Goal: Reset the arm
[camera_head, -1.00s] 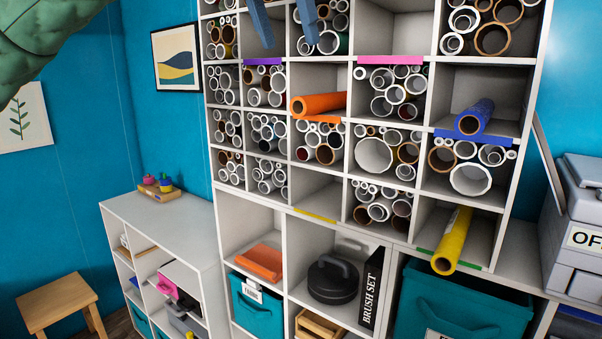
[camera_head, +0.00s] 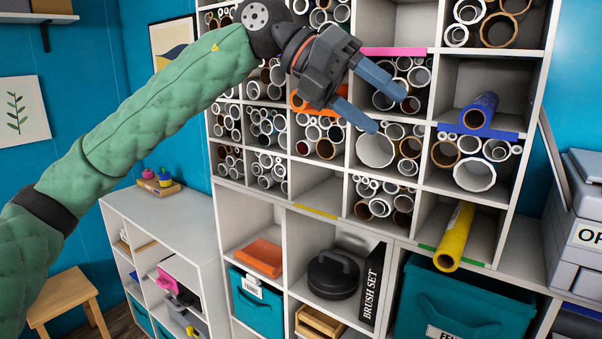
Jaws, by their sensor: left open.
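My left arm, in a green padded sleeve, reaches in from the left. Its gripper (camera_head: 390,110) has two blue fingers spread apart, with nothing between them. It is in front of the middle of the cubby shelf (camera_head: 345,220) and hides part of it. The orange roll (camera_head: 301,102) is mostly hidden behind the gripper. A blue roll (camera_head: 476,112) lies in a cubby with a blue strip at the right. A yellow roll (camera_head: 455,236) sticks out of a lower cubby with a green strip. My right gripper does not show.
The cubby with the yellow strip (camera_head: 316,211) is empty. Many cubbies hold white and brown tubes. Below are teal bins (camera_head: 455,300), a black round case (camera_head: 333,275) and a brush set box (camera_head: 372,284). A grey printer (camera_head: 580,215) stands right; a wooden stool (camera_head: 62,294) stands left.

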